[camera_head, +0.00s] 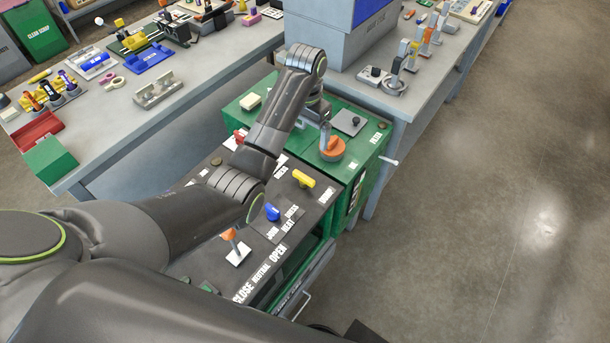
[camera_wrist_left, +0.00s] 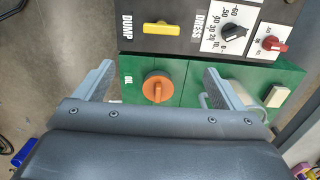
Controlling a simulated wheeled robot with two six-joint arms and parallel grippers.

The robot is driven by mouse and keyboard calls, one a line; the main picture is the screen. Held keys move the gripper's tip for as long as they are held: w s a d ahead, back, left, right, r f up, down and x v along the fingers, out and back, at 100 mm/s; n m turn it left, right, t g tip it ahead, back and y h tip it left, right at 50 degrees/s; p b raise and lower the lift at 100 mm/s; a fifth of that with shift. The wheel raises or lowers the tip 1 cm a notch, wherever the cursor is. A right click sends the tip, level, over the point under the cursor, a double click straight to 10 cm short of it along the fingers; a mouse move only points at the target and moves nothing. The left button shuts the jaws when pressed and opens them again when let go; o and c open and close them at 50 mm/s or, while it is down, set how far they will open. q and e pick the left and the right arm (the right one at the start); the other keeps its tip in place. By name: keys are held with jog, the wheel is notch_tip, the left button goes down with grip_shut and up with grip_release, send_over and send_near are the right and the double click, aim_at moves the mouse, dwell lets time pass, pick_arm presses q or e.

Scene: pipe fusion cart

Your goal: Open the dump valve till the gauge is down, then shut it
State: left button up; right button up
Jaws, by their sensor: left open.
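The yellow dump valve handle (camera_head: 303,178) is on the dark cart top. In the left wrist view the same yellow handle (camera_wrist_left: 168,28) lies crosswise beside the DUMP label. My left gripper (camera_head: 325,124) is open over the green part of the cart, beyond the yellow handle and apart from it. In the left wrist view its fingers (camera_wrist_left: 157,70) stand either side of an orange knob (camera_wrist_left: 157,88) marked OIL, with nothing held. A numbered dial with a black pointer knob (camera_wrist_left: 232,33) shows there; I cannot tell a pressure gauge or its reading. My right gripper is not in view.
A blue knob (camera_head: 272,212) and an orange lever (camera_head: 229,235) stand on the cart top near my left arm. A red knob (camera_wrist_left: 272,43) sits beside the numbered dial. Cluttered grey benches (camera_head: 225,62) stand behind. The floor (camera_head: 480,220) at right is clear.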

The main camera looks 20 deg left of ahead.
pick_arm(q)
jog(key=a, duration=0.2)
jog(key=b, duration=0.2)
send_over(304, 176)
notch_tip(304, 176, down, 7)
notch_tip(304, 176, down, 7)
jog(key=shift+s+a+r, duration=0.1)
jog(key=shift+s+r, duration=0.05)
notch_tip(304, 176, down, 2)
jog(key=shift+f, duration=0.75)
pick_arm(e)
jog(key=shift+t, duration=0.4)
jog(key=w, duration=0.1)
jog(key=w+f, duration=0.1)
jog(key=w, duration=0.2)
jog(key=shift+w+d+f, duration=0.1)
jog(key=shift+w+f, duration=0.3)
